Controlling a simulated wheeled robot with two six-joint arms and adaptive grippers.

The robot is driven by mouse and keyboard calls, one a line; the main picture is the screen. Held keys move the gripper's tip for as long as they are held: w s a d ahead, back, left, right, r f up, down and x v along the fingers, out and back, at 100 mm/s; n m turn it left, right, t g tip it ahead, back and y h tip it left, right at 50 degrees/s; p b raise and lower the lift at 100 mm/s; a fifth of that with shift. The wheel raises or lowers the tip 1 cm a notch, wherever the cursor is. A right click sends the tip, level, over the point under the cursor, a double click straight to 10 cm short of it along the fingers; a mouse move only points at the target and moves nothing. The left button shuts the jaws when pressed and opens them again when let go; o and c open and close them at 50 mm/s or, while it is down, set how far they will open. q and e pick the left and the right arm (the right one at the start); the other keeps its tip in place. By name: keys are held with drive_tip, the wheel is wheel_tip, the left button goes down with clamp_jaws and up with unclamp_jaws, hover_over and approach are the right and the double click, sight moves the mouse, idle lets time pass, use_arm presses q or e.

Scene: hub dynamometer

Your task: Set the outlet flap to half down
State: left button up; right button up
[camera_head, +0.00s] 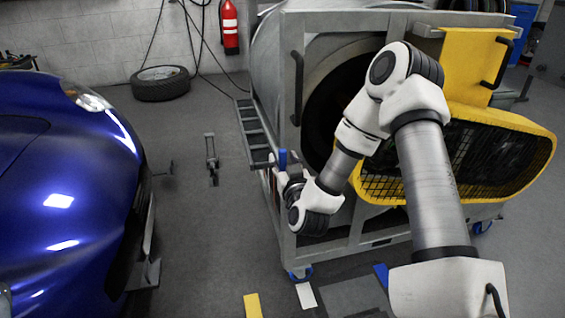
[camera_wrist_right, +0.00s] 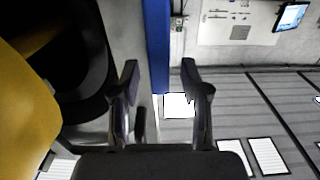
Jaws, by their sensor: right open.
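A blue lever handle (camera_head: 282,159) stands upright at the left front edge of the grey machine frame (camera_head: 298,90). My right gripper (camera_head: 277,168) is at this handle, with the wrist partly hiding it. In the right wrist view, a blue bar (camera_wrist_right: 157,45) runs down from the top edge between the two dark fingertips of my right gripper (camera_wrist_right: 159,75). The fingers are apart, with a visible gap on both sides of the bar. I cannot tell which part is the outlet flap. My left gripper is not in view.
A yellow mesh guard (camera_head: 505,155) and yellow panel (camera_head: 470,65) are on the machine's right, close to my arm. A blue car (camera_head: 65,190) stands at the left. A tyre (camera_head: 160,84) and fire extinguisher (camera_head: 229,27) are at the back wall. Floor between car and machine is mostly free.

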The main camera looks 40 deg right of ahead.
drive_tip(key=shift+x, duration=0.75)
clamp_jaws()
drive_tip(key=shift+a+r+p, duration=0.1)
drive_tip(key=shift+p, duration=0.2)
drive_tip(key=a+n+p, duration=0.1)
drive_tip(key=n, duration=0.1)
drive_tip(key=w+a+n+p, duration=0.1)
drive_tip(key=n, duration=0.1)
drive_tip(key=shift+w+a+f+p, duration=0.2)
drive_tip(key=shift+w+f+p, duration=0.05)
drive_tip(key=shift+f+p, duration=0.15)
unclamp_jaws()
